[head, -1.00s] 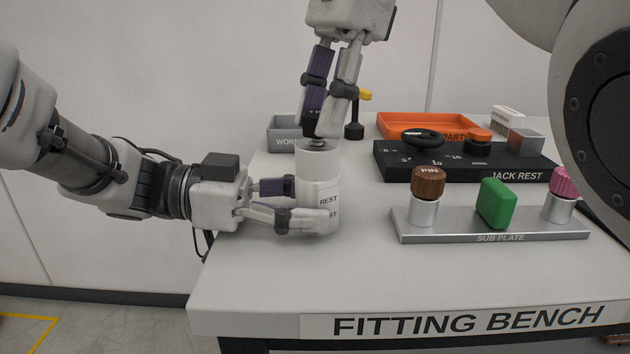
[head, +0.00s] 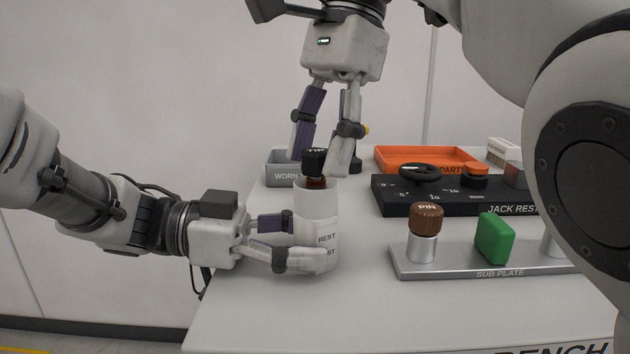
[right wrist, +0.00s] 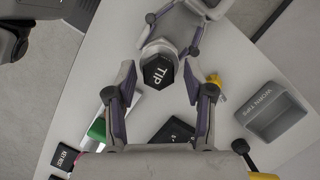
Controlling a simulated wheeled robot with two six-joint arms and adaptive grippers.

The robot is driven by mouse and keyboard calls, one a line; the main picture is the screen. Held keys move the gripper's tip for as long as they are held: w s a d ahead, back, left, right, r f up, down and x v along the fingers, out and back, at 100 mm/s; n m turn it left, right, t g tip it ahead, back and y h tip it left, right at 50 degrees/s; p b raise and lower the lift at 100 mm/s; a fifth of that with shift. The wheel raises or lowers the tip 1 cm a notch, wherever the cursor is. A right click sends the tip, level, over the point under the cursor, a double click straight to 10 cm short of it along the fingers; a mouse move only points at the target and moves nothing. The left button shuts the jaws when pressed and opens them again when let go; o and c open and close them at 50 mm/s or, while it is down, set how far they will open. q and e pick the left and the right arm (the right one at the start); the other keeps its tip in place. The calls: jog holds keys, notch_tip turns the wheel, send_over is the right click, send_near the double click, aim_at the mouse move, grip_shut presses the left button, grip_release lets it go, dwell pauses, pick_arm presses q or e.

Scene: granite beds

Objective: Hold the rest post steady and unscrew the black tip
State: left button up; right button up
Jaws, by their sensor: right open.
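The rest post (head: 312,208) is a white upright cylinder marked REST near the bench's left side. My left gripper (head: 292,240) is shut around its lower part, one finger on each side. The black tip (head: 314,160) stands in the post's top, with a brown part below its black cap. In the right wrist view, the tip's hexagonal top (right wrist: 160,72) reads TIP. My right gripper (head: 320,164) points down from above and is open. Its fingers are on opposite sides of the tip, with gaps visible in the wrist view. The thread inside the post is hidden.
The grey worn-tips tray (head: 281,172) is behind the post. An orange parts tray (head: 400,153) and the black jack rest (head: 455,196) lie behind and right. The sub plate (head: 480,262) carries a brown pin and green block (head: 494,238). Front bench space is clear.

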pick_arm(q)
jog(key=shift+o, duration=1.1)
jog(key=a+r, duration=0.1)
jog(key=a, duration=1.1)
